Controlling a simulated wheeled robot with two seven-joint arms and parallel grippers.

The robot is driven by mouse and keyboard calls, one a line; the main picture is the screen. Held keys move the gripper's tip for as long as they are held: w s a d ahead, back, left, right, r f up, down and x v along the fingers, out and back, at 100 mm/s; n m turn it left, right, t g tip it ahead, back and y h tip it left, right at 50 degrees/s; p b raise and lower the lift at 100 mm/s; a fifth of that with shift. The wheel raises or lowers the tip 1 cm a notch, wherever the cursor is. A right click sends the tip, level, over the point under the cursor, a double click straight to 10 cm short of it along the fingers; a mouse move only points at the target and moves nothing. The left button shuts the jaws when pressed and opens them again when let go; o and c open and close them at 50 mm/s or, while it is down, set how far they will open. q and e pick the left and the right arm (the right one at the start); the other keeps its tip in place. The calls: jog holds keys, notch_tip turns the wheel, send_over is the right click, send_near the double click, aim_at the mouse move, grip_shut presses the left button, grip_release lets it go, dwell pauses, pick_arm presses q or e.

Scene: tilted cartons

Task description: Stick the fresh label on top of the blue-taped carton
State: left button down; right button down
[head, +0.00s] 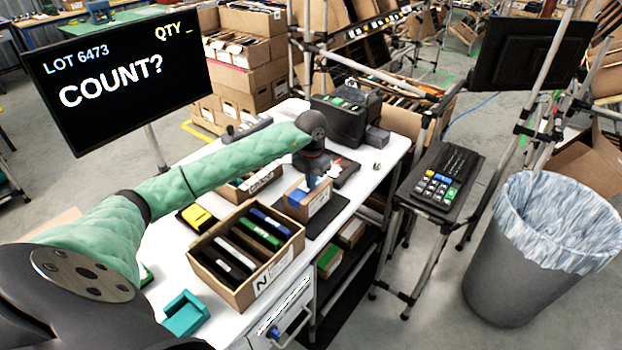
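The blue-taped carton (312,207) is a small brown box on a dark mat near the table's right edge. Blue tape shows on its left part, and a pale label shows on its side face. My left arm, in a green sleeve, reaches across the table. Its dark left gripper (313,176) points down just above the carton and hides part of its top. I cannot tell whether its fingers are open or shut. A small white-and-red patch shows beside the gripper; I cannot tell whether it is the fresh label. My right gripper is not in view.
An open carton (238,287) of dark folders stands in front on the white table. A black label printer (345,118) stands behind. A teal holder (185,314) and a yellow item (197,216) are at left. A keypad stand (440,180) and a lined bin (520,270) are right.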

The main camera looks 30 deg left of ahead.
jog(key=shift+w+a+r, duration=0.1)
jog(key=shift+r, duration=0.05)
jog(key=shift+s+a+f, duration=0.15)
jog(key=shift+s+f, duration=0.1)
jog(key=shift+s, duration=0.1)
pick_arm(q)
jog(key=shift+f, duration=0.2)
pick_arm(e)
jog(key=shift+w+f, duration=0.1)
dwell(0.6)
pick_arm(q)
jog(key=c, duration=1.6)
grip_release()
